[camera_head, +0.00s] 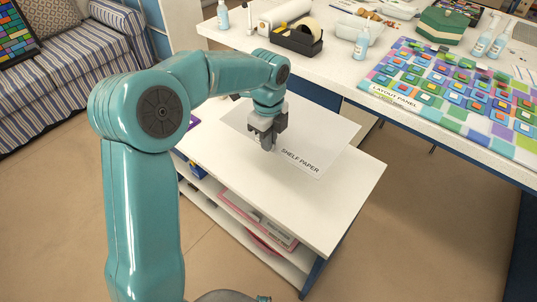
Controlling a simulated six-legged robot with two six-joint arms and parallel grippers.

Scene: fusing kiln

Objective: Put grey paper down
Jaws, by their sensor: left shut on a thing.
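A pale grey sheet marked "SHELF PAPER" (328,140) is over the white top of a low shelf unit (330,205). Its far right corner reaches past the edge of that top. My left gripper (268,142) points down at the sheet's near left part and is shut on it. The fingers hide the gripped part. I cannot tell whether the sheet touches the top or is held just above it. My right gripper is not in view.
The front of the unit's top is bare; folders (258,220) lie on its lower shelves. Behind stands a white worktable with a layout panel (440,85), a tape dispenser (298,38), spray bottles (361,45) and a green box (442,24). A striped sofa (65,60) is at left.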

